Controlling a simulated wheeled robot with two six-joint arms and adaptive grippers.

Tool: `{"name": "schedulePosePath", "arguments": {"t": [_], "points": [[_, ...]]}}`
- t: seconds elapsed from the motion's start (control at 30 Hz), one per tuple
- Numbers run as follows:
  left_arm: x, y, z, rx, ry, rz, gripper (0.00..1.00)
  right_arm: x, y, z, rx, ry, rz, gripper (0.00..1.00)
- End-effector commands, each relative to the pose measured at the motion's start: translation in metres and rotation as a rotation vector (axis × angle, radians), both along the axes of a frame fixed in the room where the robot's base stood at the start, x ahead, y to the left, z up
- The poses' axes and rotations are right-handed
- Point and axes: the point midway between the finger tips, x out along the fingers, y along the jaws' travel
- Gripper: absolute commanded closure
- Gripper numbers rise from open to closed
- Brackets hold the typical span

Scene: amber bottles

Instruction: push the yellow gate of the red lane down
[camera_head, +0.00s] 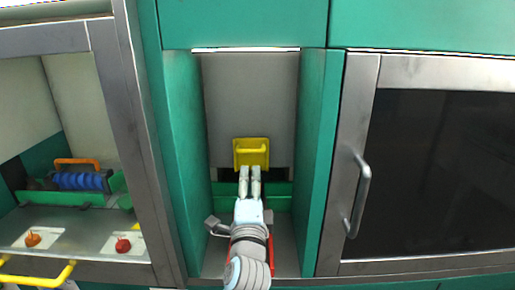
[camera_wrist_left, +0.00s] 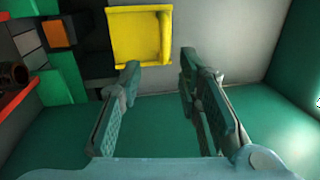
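The yellow gate (camera_head: 251,146) is a small box-like piece with a raised rim, in front of the grey back panel of a green-walled recess. It also shows at the top of the left wrist view (camera_wrist_left: 136,36). My left gripper (camera_head: 249,170) is just below the gate in the head view, its fingers pointing at it. In the left wrist view its fingers (camera_wrist_left: 160,65) stand apart with nothing between them. I cannot tell whether the tips touch the gate. A red part (camera_head: 271,258), possibly of the red lane, is mostly hidden under my arm. My right gripper is not in view.
Green walls (camera_head: 185,150) bound the recess closely on both sides. A steel-framed dark door with a handle (camera_head: 360,195) is at the right.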

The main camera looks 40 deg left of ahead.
Motion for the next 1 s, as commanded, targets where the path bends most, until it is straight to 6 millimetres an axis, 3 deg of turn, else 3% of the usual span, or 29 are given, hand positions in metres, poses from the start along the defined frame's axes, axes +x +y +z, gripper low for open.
{"name": "schedulePosePath", "arguments": {"t": [0.23,0.43,0.6,0.83,1.0], "points": [[0.057,0.04,0.014,0.002,0.001,-0.002,0.69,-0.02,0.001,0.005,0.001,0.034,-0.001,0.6],[0.09,0.065,0.019,-0.002,0.001,-0.003,0.69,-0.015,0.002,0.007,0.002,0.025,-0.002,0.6],[0.099,0.073,0.02,-0.003,0.0,-0.002,0.69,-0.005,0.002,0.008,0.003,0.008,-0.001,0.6],[0.099,0.073,0.02,-0.003,0.0,-0.002,0.7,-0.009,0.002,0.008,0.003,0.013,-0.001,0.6],[0.099,0.073,0.02,-0.004,0.001,-0.002,0.97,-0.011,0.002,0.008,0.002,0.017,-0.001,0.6]]}}
